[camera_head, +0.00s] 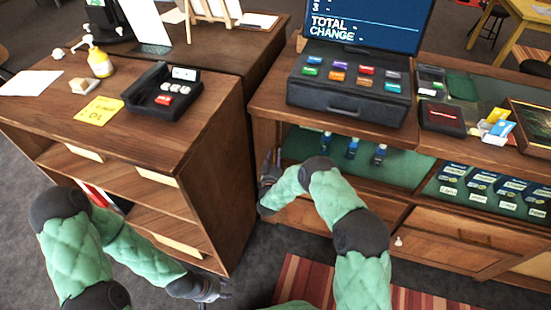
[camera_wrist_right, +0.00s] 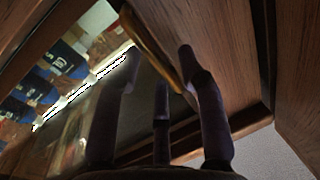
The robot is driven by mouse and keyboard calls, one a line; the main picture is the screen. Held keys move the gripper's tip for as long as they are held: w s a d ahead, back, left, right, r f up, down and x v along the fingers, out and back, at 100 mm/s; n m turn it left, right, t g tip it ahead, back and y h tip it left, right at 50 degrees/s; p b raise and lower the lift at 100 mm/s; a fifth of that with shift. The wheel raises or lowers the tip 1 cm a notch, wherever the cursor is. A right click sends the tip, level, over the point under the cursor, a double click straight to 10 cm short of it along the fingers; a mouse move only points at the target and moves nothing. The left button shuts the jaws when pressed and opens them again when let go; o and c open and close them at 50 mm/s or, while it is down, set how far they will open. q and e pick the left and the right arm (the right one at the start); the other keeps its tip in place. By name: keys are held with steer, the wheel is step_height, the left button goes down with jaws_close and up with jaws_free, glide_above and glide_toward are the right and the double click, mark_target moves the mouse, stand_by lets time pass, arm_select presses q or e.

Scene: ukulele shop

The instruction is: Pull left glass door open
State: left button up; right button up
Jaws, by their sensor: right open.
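The left glass door is hard to make out in the head view. It seems to cover the left display opening (camera_head: 305,146) of the right-hand counter, with green lining and small blue items inside. In the right wrist view, blue packages and a bright strip show through what looks like its glass (camera_wrist_right: 75,85). A brass-coloured bar (camera_wrist_right: 152,48), probably the handle, is beside the fingertips. My right gripper (camera_head: 270,162) is open at the counter's left end; its fingers (camera_wrist_right: 160,70) straddle or sit near the bar, contact unclear. My left gripper (camera_head: 218,289) hangs low by the left counter, apart from the door.
The left counter (camera_head: 205,125) stands close to my right gripper, leaving a narrow gap. A register (camera_head: 350,85) sits on the right counter. Wooden drawers (camera_head: 455,235) are below the display. A striped rug (camera_head: 300,280) lies on the floor in front.

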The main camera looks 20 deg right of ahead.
steer(key=shift+c, duration=0.2)
jaws_close()
steer(key=shift+d, duration=0.1)
steer(key=s+d, duration=1.1)
steer(key=d, duration=0.5)
steer(key=s+d, duration=1.1)
steer(key=d, duration=0.5)
steer(key=shift+s+d+b, duration=0.15)
steer(key=shift+d+b, duration=0.2)
steer(key=shift+b, duration=0.05)
steer(key=shift+o, duration=0.2)
jaws_free()
steer(key=shift+s, duration=0.1)
